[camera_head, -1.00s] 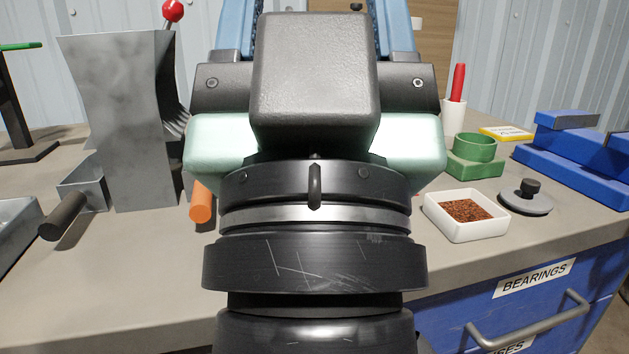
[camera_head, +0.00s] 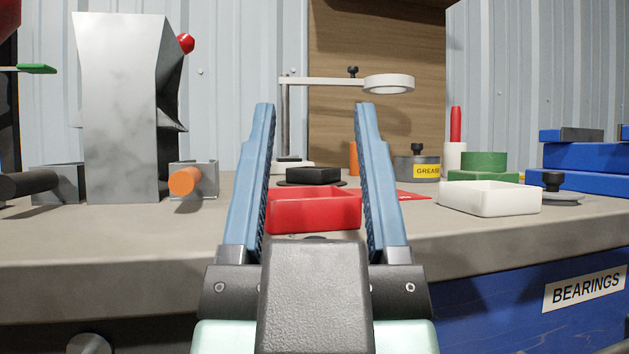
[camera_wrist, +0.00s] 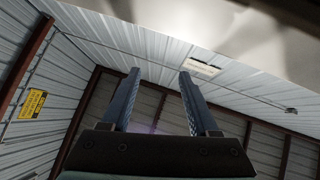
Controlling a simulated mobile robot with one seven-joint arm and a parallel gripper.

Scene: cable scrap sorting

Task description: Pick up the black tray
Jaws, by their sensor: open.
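My gripper (camera_head: 316,106) is open and empty, with two blue fingers. In the wrist view my gripper (camera_wrist: 160,72) points up at the wall and roof, and no tray shows there.
A white tray (camera_head: 489,198) stands right of the red one. A tall grey metal block (camera_head: 118,110) and an orange-ended cylinder (camera_head: 184,181) stand left. A lamp with a round head (camera_head: 388,84) stands behind. The grease tin (camera_head: 418,168) and green block (camera_head: 483,176) are at right.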

